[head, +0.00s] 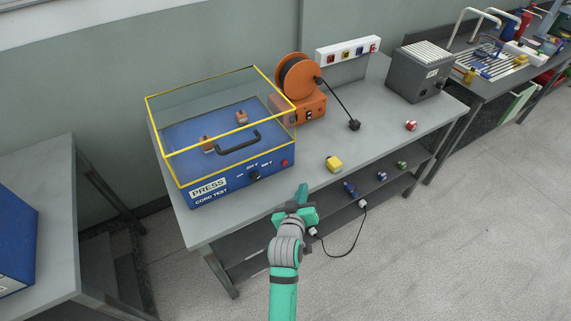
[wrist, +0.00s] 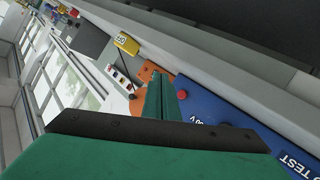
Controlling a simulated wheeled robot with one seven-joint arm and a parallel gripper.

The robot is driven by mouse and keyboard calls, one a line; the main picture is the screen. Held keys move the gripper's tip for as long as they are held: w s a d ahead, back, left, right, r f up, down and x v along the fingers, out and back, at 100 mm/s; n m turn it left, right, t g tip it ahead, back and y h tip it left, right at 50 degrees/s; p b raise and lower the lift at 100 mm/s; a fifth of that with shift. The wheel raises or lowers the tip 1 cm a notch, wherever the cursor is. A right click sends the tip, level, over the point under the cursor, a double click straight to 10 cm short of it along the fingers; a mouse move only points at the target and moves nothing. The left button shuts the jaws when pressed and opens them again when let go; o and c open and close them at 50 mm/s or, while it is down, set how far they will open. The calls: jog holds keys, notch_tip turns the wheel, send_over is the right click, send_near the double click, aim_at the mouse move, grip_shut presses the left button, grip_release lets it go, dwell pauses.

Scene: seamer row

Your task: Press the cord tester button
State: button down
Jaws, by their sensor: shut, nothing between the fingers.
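The cord tester (head: 228,184) is a blue box with a yellow-edged clear cover at the left of the bench. Its front panel carries the words PRESS and CORD TEST, a black knob and a red button (head: 285,163) at the right end. My gripper (head: 301,193) is shut and empty, in front of the bench edge, below and slightly right of the button. In the wrist view the shut fingers (wrist: 164,98) point toward the blue panel (wrist: 232,122), and the red button (wrist: 182,95) shows just right of them. A gap to the button remains visible in the head view.
A yellow connector (head: 333,164) lies near the bench's front edge. An orange cord reel (head: 296,78) stands behind, with its black plug (head: 354,125) on the bench. A grey box (head: 417,73) stands farther right. Small connectors lie on the lower shelf.

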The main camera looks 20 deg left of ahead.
aim_at(285, 163)
jog(key=shift+w+a, duration=0.85)
jog(key=shift+a, duration=0.25)
jog(key=shift+w+a, duration=0.9)
jog(key=shift+a, duration=0.25)
jog(key=shift+w+a, duration=0.85)
jog(key=shift+a, duration=0.25)
jog(key=shift+w+a, duration=0.1)
jog(key=shift+a, duration=0.05)
jog(key=shift+w+a, duration=0.15)
jog(key=shift+w, duration=0.1)
jog(key=shift+s+a, duration=0.1)
jog(key=shift+s, duration=0.05)
jog(key=shift+w+a, duration=0.3)
jog(key=shift+w, duration=0.05)
dwell(0.3)
jog(key=shift+d, duration=0.25)
jog(key=shift+s+d, duration=0.35)
jog(key=shift+s, duration=0.3)
